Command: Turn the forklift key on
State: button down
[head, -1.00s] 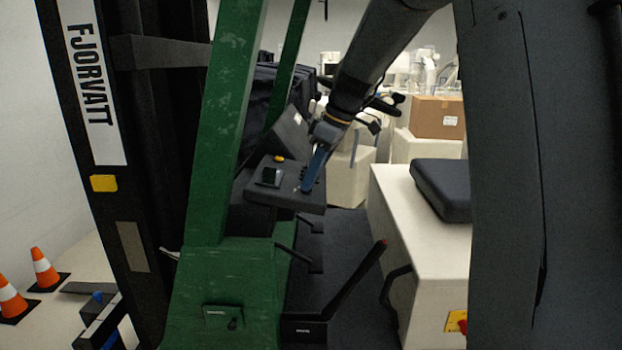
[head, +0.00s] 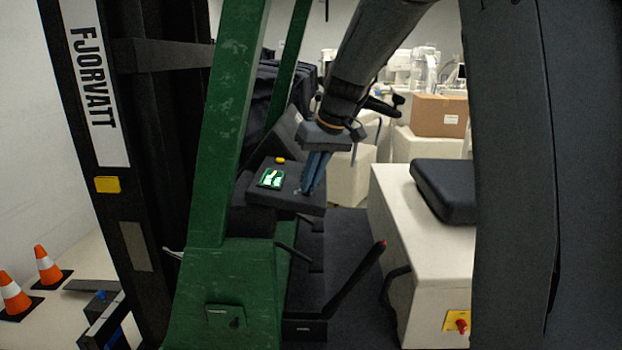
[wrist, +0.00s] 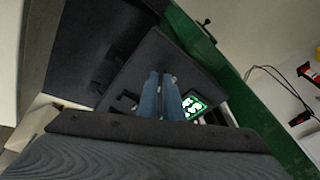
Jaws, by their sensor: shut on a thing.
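The forklift's dark dash panel (head: 252,190) stands behind the green post in the head view. A small display (head: 271,179) on it is lit green and white, and it also shows in the wrist view (wrist: 193,106). My gripper (head: 308,188) points down at the right part of the panel, its blue fingers close together. In the wrist view my gripper (wrist: 161,80) reaches to the panel beside the lit display. The fingers are shut on the key, which is mostly hidden between them; a small bit of metal shows at their tips.
The green post (head: 231,110) rises left of the panel. A lever with a red tip (head: 382,243) stands below and right. The black seat (head: 444,188) is on a cream body to the right. A yellow plate with a red knob (head: 459,325) is low on that body.

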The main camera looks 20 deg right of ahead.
jog(key=shift+r, duration=0.1)
dwell(0.3)
jog(key=c, duration=1.9)
grip_release()
jog(key=shift+b+v, duration=1.2)
jog(key=shift+v, duration=2.65)
